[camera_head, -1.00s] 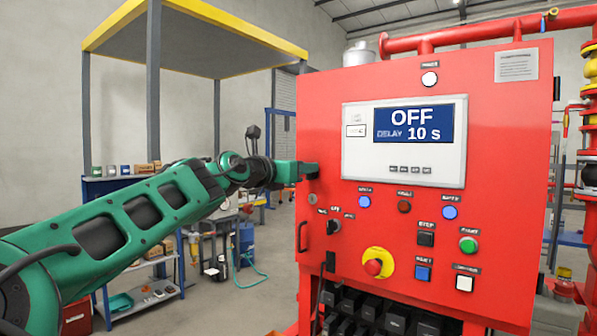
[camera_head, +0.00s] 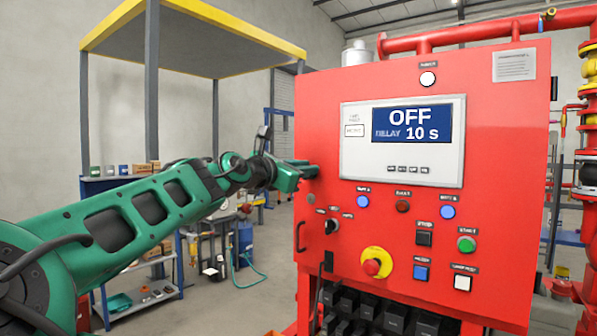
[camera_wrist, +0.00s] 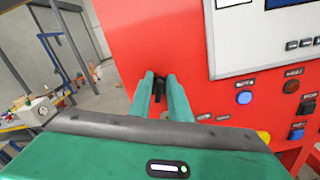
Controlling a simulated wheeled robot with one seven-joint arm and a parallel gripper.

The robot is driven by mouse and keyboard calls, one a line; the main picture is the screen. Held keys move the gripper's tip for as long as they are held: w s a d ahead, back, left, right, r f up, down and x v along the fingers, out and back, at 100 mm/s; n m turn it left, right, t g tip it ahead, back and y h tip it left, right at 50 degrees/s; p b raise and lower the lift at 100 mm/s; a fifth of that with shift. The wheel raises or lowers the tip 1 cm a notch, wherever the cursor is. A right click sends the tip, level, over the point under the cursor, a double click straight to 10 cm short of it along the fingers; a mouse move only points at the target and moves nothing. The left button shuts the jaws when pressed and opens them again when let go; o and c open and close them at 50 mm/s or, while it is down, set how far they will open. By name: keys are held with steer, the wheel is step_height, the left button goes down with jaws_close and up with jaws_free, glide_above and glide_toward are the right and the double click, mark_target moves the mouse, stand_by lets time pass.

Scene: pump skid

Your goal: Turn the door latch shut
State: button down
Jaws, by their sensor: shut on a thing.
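The red control cabinet (camera_head: 480,130) stands on the right in the head view, its door closed as far as I can see. The door latch (camera_wrist: 159,88) is a small dark handle near the door's left edge. In the wrist view it sits between the two green fingers of my gripper (camera_wrist: 160,82). My gripper, also in the head view (camera_head: 308,172), is shut on the latch at the cabinet's left side. The fingers hide much of the latch, so its exact angle is hard to tell.
A display reading OFF (camera_head: 410,124) is on the door, with several buttons and a yellow-ringed red stop button (camera_head: 372,266) below. A black door handle (camera_head: 301,237) is under my gripper. A workbench (camera_head: 110,185) stands at the left back.

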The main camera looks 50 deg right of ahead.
steer(key=m, duration=0.4)
steer(key=f+m, duration=0.1)
steer(key=m, duration=0.4)
steer(key=f+m, duration=0.1)
steer(key=m, duration=0.3)
steer(key=shift+s, duration=0.3)
steer(key=shift+m, duration=0.4)
steer(key=c, duration=1.9)
jaws_free()
steer(key=shift+o, duration=0.2)
steer(key=shift+s+a, duration=0.1)
